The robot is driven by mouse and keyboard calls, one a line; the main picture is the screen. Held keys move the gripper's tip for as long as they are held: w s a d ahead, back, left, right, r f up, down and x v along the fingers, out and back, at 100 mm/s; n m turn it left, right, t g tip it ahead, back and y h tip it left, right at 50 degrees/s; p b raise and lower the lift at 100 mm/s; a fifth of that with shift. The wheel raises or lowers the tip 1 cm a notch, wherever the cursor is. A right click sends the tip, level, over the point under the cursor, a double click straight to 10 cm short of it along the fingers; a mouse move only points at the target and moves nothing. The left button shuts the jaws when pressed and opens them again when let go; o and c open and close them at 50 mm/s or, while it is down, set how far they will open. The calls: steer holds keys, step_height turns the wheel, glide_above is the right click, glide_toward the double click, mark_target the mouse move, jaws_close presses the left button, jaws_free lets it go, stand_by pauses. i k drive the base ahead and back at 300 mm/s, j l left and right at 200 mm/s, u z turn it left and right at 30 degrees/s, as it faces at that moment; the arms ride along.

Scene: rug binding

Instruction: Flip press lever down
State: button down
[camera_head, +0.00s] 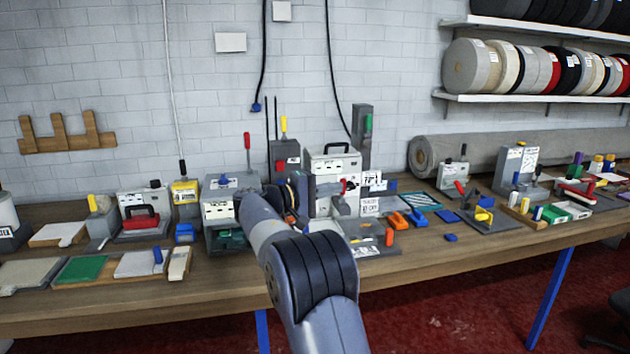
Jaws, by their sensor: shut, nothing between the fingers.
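My arm reaches from the bottom centre to a group of bench machines at the back of the workbench. My gripper (328,189) is small in view, shut and empty, in front of a white-and-grey machine (334,162) with a black top handle. Which one is the press lever is not clear. My wrist hides part of the machines.
The workbench (215,290) is crowded with fixtures, boards and clamps on both sides. Orange-handled tools (398,220) lie right of the gripper. A rolled grey rug (480,150) lies along the wall. Shelves of binding rolls (520,68) hang above right. The bench's front strip is clear.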

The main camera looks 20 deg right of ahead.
mark_target(247, 135)
steer(key=i+j, duration=0.2)
steer(key=i, duration=0.5)
steer(key=i+j+u, duration=0.1)
steer(key=i+j, duration=0.15)
steer(key=i, duration=0.45)
steer(key=i+j, duration=0.15)
steer(key=i, duration=0.5)
steer(key=j+u, duration=0.05)
